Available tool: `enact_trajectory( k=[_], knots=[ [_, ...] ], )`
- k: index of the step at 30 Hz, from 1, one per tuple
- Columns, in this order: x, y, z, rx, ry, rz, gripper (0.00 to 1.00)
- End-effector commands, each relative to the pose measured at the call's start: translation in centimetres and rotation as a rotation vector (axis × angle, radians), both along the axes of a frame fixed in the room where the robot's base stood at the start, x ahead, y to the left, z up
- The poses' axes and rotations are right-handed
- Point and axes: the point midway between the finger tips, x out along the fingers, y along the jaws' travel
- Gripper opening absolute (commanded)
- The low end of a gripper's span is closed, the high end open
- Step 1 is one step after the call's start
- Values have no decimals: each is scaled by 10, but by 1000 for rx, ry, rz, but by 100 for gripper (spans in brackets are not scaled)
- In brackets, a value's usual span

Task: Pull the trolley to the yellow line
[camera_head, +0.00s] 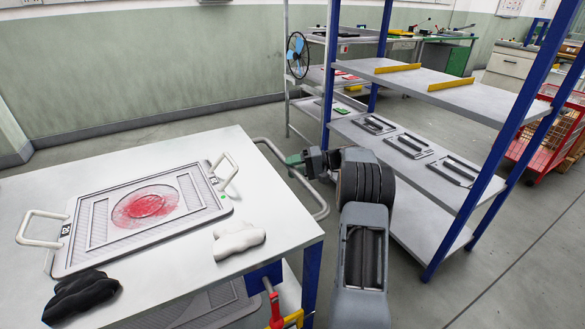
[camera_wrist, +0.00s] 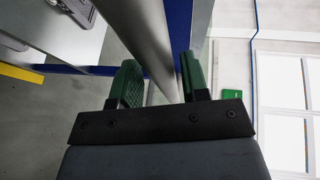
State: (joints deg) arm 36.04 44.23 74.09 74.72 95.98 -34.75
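The trolley, a white-topped table (camera_head: 150,150) with blue legs, stands at the left in the head view. A grey tubular handle (camera_head: 317,198) sticks out from its right side. My gripper (camera_head: 294,160) has green fingers and is at this handle. In the wrist view, a grey tube (camera_wrist: 146,35), apparently the handle, passes between the fingers of my gripper (camera_wrist: 160,82). The fingers are apart, one on each side, with a visible gap at the left finger. Contact at the right finger is unclear. I see no yellow line on the floor.
A blue-framed shelf rack (camera_head: 460,98) with yellow strips stands close to my arm on the right. A tray (camera_head: 100,220) with a red mesh, a black glove (camera_head: 80,296) and a white glove (camera_head: 238,240) lie on the trolley. A red cart (camera_head: 540,150) is further right.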

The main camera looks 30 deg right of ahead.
Motion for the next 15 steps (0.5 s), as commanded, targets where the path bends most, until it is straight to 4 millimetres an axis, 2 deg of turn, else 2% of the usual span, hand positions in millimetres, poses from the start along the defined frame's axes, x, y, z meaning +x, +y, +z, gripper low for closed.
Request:
enact_trajectory(
  k=[3,9,15],
  knots=[
    [1,5,0,1,0,9,51],
    [1,5,0,1,0,10,51],
    [-6,-13,4,1,2,6,51]
  ],
)
